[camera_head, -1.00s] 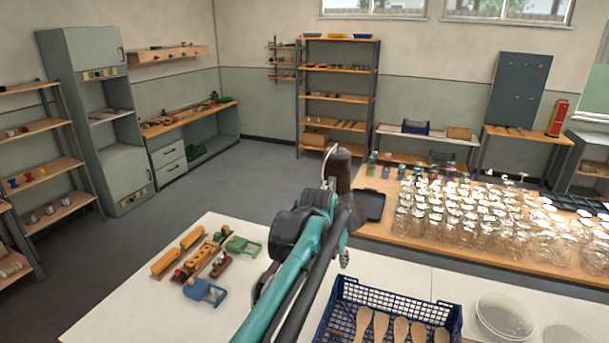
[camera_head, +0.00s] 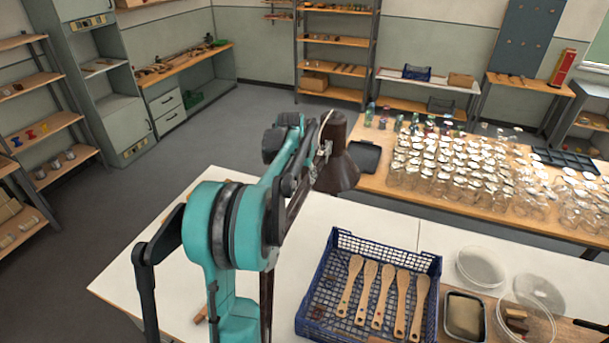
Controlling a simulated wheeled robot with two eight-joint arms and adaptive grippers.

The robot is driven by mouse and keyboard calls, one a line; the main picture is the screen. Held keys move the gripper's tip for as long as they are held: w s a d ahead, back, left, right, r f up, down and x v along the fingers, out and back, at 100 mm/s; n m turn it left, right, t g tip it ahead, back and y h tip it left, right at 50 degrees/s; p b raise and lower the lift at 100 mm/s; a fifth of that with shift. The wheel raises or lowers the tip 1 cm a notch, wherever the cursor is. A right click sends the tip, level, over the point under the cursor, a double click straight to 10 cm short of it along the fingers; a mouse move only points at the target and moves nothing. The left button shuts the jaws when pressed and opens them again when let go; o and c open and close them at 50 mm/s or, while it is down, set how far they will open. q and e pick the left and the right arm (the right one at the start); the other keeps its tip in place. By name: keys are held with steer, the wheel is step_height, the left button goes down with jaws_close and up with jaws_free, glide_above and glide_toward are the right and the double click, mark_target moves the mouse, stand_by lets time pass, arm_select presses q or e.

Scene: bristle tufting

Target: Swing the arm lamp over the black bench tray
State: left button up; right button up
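The arm lamp's brown conical shade (camera_head: 338,168) hangs tilted above the far edge of the white bench, at the upper middle of the head view. A dark lamp arm and a pale cable run to its top. My teal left arm comes in from the lower left and reaches up beside the lamp arm. My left gripper (camera_head: 300,172) is close to the lamp arm, left of the shade; its fingers are too overlapped to tell a grip. A small black tray (camera_head: 446,318) holding a beige block stands at the lower right; another black tray (camera_head: 367,157) lies beyond the shade.
A blue basket (camera_head: 330,318) with several wooden brushes stands right of my arm. Clear round dishes (camera_head: 481,266) are to its right. Many lidded glass jars (camera_head: 450,165) crowd the wooden bench behind. The white bench (camera_head: 395,228) is bare behind the basket.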

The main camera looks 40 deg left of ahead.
arm_select(q)
steer(key=shift+w+f, duration=0.1)
steer(key=shift+f, duration=0.3)
steer(key=shift+d, duration=0.1)
jaws_close()
